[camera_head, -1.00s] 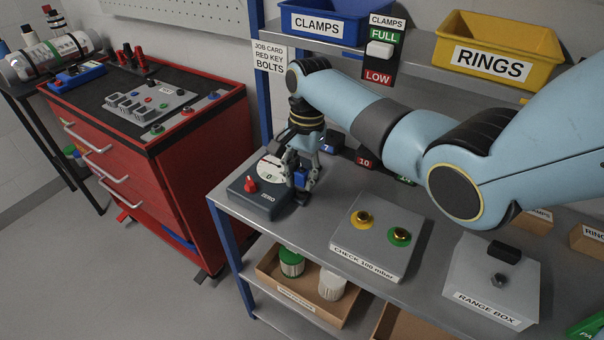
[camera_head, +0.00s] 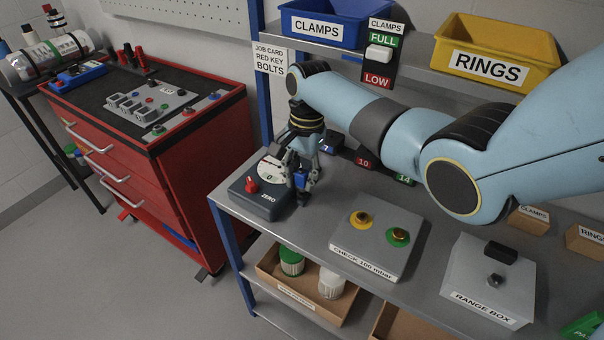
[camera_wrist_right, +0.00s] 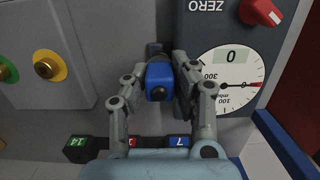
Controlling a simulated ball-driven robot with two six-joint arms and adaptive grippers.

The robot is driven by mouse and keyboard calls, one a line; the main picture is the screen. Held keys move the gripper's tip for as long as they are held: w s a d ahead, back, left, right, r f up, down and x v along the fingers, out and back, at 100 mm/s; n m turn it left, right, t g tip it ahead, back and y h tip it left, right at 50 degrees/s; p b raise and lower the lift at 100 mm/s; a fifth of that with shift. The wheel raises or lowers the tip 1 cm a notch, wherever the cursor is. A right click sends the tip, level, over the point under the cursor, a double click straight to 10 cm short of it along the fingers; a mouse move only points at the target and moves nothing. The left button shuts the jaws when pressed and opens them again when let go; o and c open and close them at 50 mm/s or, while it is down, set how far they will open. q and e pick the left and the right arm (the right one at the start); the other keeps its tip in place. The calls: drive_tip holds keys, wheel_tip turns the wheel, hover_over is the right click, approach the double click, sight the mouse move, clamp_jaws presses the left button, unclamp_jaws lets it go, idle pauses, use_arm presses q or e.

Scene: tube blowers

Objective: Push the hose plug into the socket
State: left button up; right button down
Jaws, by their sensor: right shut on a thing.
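My right gripper (camera_head: 302,184) is shut on a small blue block-shaped piece (camera_head: 301,178), apparently the hose plug, low over the grey bench top. I cannot make out the socket or whether the plug touches the box. No hose is clearly visible. My left gripper is not in view.
A check block (camera_head: 366,262) with yellow and green ports and a range box (camera_head: 488,292) stand to the right. Bench top (camera_head: 320,218) is bare between gauge box and check block.

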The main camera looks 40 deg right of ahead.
drive_tip(key=shift+f+b, duration=0.35)
drive_tip(key=shift+f, duration=0.15)
idle(0.5)
drive_tip(key=shift+s+f, duration=0.15)
idle(0.4)
drive_tip(key=shift+r+p, duration=0.95)
drive_tip(key=shift+p, duration=0.15)
drive_tip(key=shift+w, duration=0.2)
drive_tip(key=shift+r, duration=0.1)
drive_tip(key=shift+p, duration=0.35)
drive_tip(key=shift+p, duration=0.3)
